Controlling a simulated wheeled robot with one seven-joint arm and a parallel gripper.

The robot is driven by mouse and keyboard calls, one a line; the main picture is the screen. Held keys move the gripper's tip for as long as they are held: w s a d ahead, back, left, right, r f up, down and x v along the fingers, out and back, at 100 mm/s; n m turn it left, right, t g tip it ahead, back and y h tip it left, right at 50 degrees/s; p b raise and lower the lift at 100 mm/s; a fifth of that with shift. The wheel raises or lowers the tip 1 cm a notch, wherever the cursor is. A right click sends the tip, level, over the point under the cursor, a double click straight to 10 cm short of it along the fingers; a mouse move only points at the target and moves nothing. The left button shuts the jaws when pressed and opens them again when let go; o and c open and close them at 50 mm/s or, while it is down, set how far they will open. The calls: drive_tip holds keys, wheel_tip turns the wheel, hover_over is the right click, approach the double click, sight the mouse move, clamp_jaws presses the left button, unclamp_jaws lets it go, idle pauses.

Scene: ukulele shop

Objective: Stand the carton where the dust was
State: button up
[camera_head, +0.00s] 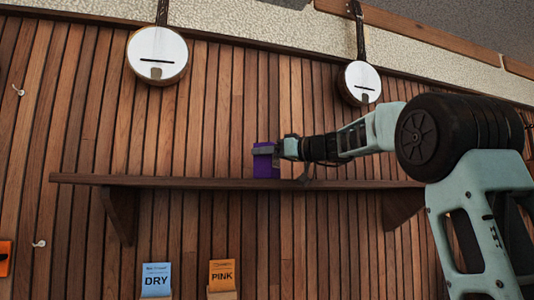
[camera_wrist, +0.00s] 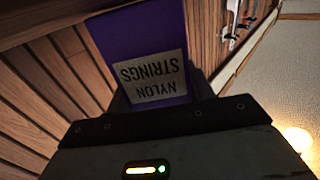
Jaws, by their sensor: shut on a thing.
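The purple carton (camera_head: 265,168) is at the wall shelf (camera_head: 160,182), near the shelf's middle in the head view. My gripper (camera_head: 268,151) reaches in from the right and is shut on the carton's upper part. The carton looks upright, with its lower end at the shelf's front edge line; I cannot tell whether it touches the board. In the wrist view the carton (camera_wrist: 130,32) lies between the fingers, its pale label reading "NYLON STRINGS" upside down. The shelf's top surface is hidden from below, and no dust shows.
Two banjos (camera_head: 157,55) (camera_head: 359,83) hang on the slatted wall above the shelf. Below it are a blue "DRY" box (camera_head: 156,278) and an orange "PINK" box (camera_head: 222,273). The space above the shelf left of the carton looks clear. Brackets (camera_head: 118,213) support the shelf.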

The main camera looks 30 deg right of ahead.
drive_tip(key=shift+f+b, duration=0.15)
drive_tip(key=shift+b, duration=0.15)
drive_tip(key=o, duration=1)
drive_tip(key=shift+r+p, duration=0.3)
drive_tip(key=shift+p, duration=0.1)
drive_tip(key=b+v, duration=0.5)
drive_tip(key=v, duration=0.7)
drive_tip(key=shift+b, duration=0.35)
drive_tip(key=shift+f, duration=0.1)
